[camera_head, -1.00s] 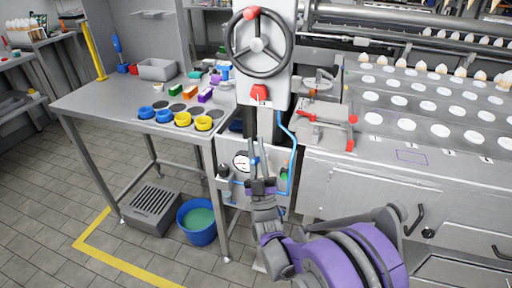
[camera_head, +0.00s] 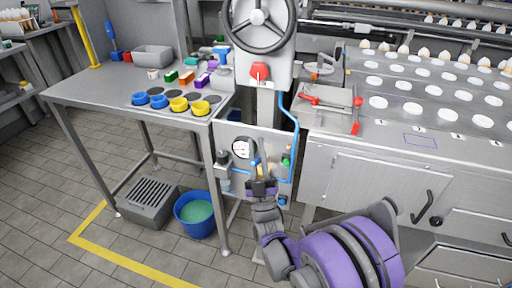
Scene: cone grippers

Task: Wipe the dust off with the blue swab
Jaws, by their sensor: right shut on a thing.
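My right gripper (camera_head: 262,187) is shut, in front of the grey panel under the handwheel column. A small blue piece (camera_head: 256,164) shows at its fingertips, seemingly the blue swab, mostly hidden by the fingers. The panel (camera_head: 231,134) carries a round white gauge (camera_head: 241,148), just up and left of the gripper. I cannot tell whether the swab touches the panel. No dust can be made out at this size. My left gripper is not in view.
A blue hose (camera_head: 297,135) and a green part (camera_head: 286,161) lie right of the gripper. The steel table (camera_head: 90,90) holds blue and yellow rings. A blue bucket (camera_head: 195,215) stands below. A handwheel (camera_head: 258,18) is above, and the egg machine (camera_head: 360,180) at right.

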